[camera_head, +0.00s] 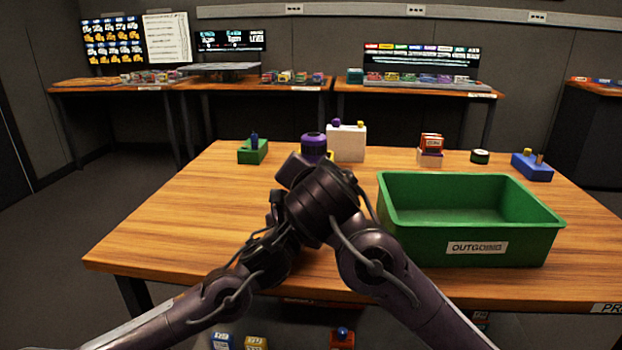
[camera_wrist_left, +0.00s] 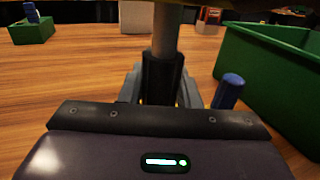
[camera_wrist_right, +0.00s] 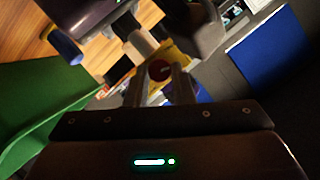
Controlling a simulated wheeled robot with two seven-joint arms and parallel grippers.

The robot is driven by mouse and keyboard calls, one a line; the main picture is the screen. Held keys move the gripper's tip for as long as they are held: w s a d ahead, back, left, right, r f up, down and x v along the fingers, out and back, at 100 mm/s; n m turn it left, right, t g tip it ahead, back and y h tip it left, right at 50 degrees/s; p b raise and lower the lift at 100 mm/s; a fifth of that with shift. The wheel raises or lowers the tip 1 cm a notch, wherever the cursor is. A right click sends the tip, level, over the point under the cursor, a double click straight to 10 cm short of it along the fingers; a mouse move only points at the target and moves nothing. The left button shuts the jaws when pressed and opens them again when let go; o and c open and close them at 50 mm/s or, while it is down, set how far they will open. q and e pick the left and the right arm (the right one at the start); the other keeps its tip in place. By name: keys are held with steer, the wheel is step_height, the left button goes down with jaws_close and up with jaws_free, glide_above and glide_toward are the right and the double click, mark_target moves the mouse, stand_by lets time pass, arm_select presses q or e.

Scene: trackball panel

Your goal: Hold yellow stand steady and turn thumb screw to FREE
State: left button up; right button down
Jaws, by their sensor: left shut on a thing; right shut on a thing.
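The yellow stand (camera_wrist_right: 178,57) shows in the right wrist view, partly covered by both grippers. My left gripper (camera_wrist_left: 160,95) is shut around a dark post with a grey rod rising from it; slivers of yellow show between its fingers. The red thumb screw (camera_wrist_right: 160,70) lies between the fingertips of my right gripper (camera_wrist_right: 161,84), which is shut on it. The screw's marking and the FREE label cannot be read. In the head view my arms meet at the middle of the table and hide most of the stand.
A green OUTGOING bin (camera_head: 470,250) stands close to the right of my arms. A blue handle (camera_wrist_left: 228,92) rises beside the left gripper. A white box (camera_head: 347,143), a green block (camera_head: 252,153) and a blue block (camera_head: 532,167) sit farther back. The table's left part is clear.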

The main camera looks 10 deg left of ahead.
steer(key=shift+a+r+n+g+h, duration=0.1)
steer(key=shift+a+n+g+h, duration=0.1)
steer(key=shift+n+h, duration=1)
steer(key=shift+a+n+g+h, duration=0.2)
steer(key=shift+n+h, duration=0.6)
steer(key=shift+n, duration=0.7)
steer(key=c, duration=1.2)
jaws_free()
steer(key=v, duration=0.7)
steer(key=shift+s, duration=0.25)
steer(key=shift+r, duration=0.1)
